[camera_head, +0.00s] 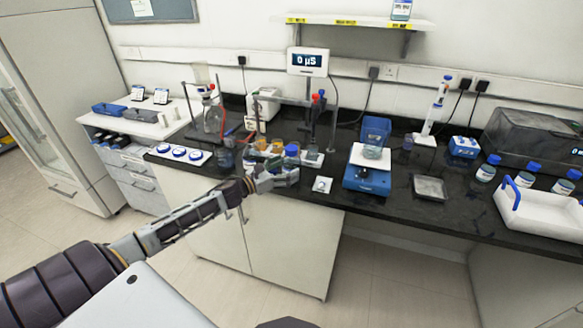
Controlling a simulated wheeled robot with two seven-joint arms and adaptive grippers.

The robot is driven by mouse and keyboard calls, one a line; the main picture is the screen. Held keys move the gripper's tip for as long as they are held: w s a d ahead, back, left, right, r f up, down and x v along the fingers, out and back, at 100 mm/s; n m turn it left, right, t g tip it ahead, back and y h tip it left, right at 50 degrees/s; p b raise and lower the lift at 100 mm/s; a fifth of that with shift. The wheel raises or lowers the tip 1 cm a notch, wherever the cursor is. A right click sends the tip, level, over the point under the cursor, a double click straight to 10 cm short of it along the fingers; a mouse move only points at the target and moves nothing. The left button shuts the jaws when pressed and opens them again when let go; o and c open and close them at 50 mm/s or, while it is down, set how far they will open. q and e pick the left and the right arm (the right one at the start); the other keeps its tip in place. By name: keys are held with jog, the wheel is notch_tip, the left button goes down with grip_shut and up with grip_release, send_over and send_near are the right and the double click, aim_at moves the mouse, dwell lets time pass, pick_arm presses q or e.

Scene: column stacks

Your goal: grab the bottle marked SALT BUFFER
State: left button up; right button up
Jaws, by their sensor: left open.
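My left arm reaches in from the lower left to the front edge of the dark bench. My left gripper (284,178) is open at that edge, just in front of a blue-capped bottle (291,152). The gripper hides the lower part of this bottle, and I cannot tell whether they touch. More blue-capped bottles with white labels stand at the right: one (486,170), another (526,174) and a third (566,183). The labels are too small to read, so I cannot tell which bottle is marked SALT BUFFER. My right gripper is not in view.
A blue balance (367,178) with a beaker (373,150) stands right of the gripper. A column stand with a flask (213,118) and amber containers (262,145) crowd the left. A white tray (540,215) with a blue handle sits far right. A metal dish (430,187) lies mid-bench.

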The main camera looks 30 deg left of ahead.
pick_arm(q)
jog(key=shift+x, duration=1.25)
jog(key=shift+c, duration=0.4)
jog(key=c, duration=1.2)
jog(key=shift+c, duration=0.7)
jog(key=shift+w+r, duration=0.1)
jog(key=shift+r, duration=0.05)
